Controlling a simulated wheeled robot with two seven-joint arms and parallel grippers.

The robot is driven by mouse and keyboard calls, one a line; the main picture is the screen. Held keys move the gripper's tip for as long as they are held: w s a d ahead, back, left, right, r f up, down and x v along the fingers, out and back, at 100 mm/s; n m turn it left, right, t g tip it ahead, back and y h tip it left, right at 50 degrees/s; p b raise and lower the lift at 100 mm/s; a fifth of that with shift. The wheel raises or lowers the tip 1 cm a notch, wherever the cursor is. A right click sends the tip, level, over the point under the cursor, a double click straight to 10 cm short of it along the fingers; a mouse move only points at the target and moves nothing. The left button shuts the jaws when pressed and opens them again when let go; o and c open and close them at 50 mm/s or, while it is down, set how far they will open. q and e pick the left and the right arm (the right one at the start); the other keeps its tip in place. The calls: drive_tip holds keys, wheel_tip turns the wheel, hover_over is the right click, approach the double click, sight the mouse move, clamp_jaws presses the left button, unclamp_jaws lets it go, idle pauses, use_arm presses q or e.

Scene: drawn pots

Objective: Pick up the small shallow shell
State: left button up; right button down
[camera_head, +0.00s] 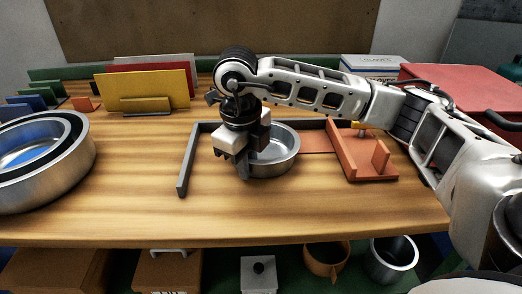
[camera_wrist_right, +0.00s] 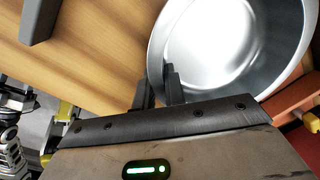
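A small, shallow silver metal shell (camera_head: 282,156), round and open at the top, is at the middle of the table, beside a dark grey bar frame. My right gripper (camera_head: 245,168) points down at its left side. In the right wrist view the shell (camera_wrist_right: 225,45) fills the upper right. The right gripper's fingers (camera_wrist_right: 158,88) are close together with the shell's wall between them, one finger inside and one outside. Part of the shell's left side is hidden behind the gripper in the head view. I cannot tell whether its base touches the table. My left gripper is not in view.
Larger silver shells (camera_head: 50,190) sit at the left edge. Upright coloured racks (camera_head: 145,88) stand at the back left. A dark grey bar (camera_head: 187,160) lies left of the shell, an orange-red holder (camera_head: 365,168) right. The front of the table is clear. Pots (camera_head: 392,258) stand below.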

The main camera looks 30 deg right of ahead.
drive_tip(key=shift+r, duration=0.1)
idle(0.3)
drive_tip(key=shift+r, duration=0.25)
wheel_tip(320, 180, up, 2)
drive_tip(key=shift+r+b, duration=0.1)
drive_tip(key=shift+b, duration=0.25)
drive_tip(key=s+a+r, duration=0.7)
drive_tip(key=s+r, duration=0.3)
drive_tip(key=s, duration=0.2)
drive_tip(key=shift+a+p, duration=0.25)
drive_tip(key=shift+p, duration=0.05)
